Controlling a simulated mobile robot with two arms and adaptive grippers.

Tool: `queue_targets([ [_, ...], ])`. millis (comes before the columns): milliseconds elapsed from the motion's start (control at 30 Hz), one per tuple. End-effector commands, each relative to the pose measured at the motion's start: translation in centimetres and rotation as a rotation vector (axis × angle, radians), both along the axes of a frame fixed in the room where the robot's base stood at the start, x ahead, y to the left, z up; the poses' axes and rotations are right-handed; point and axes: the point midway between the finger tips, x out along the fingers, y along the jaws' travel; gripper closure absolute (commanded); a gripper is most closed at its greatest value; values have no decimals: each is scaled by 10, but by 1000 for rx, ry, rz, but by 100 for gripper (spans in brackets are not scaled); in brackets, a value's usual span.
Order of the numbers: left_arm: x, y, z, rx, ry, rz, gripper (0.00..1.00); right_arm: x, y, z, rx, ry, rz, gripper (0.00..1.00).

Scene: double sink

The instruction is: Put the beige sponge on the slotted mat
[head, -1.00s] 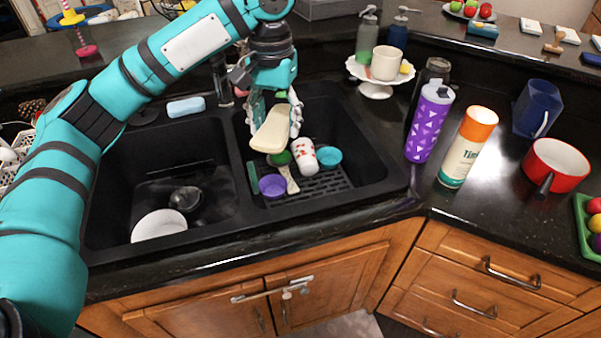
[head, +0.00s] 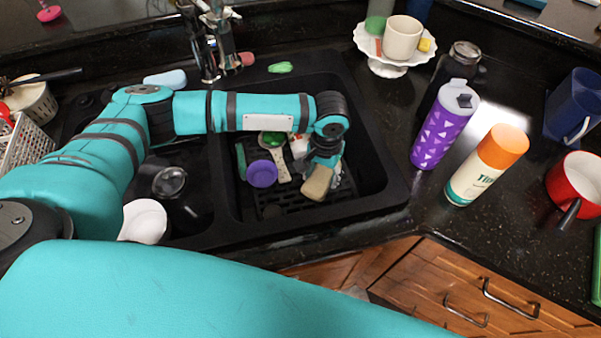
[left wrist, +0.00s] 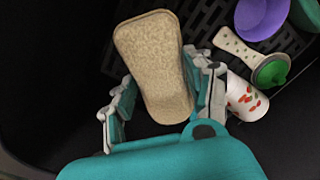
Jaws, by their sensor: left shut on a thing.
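The beige sponge (head: 318,183) is in the right sink basin, over the right part of the black slotted mat (head: 290,200). My left gripper (head: 326,166) is shut on it; in the left wrist view the fingers (left wrist: 163,95) sit on both long sides of the sponge (left wrist: 155,65). The sponge is tilted in the head view. Whether its lower end touches the slotted mat, which also shows in the left wrist view (left wrist: 205,25), I cannot tell. My left forearm hides part of the basin. My right gripper is not in view.
The basin's right wall (head: 372,165) is close. The faucet (head: 220,45) stands behind.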

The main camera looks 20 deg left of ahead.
Motion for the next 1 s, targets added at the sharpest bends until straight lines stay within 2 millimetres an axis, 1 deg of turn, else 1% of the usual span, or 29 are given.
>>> queue_targets([
  [33,-6,-4,-8,-3,3,-13,65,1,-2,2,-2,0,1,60],
  [200,-15,-8,-29,-9,2,-30,65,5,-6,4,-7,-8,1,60],
  [400,-15,-8,-66,-7,1,-32,65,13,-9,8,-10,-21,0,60],
  [500,-15,-8,-80,-8,1,-32,65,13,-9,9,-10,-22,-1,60],
  [633,-14,-8,-91,-8,2,-30,65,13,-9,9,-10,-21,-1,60],
  [800,-14,-8,-115,-7,1,-31,65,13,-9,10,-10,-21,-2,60],
  [900,-14,-8,-122,-9,1,-31,65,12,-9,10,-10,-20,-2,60],
  [1000,-14,-8,-122,-9,0,-31,65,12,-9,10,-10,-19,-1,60],
])
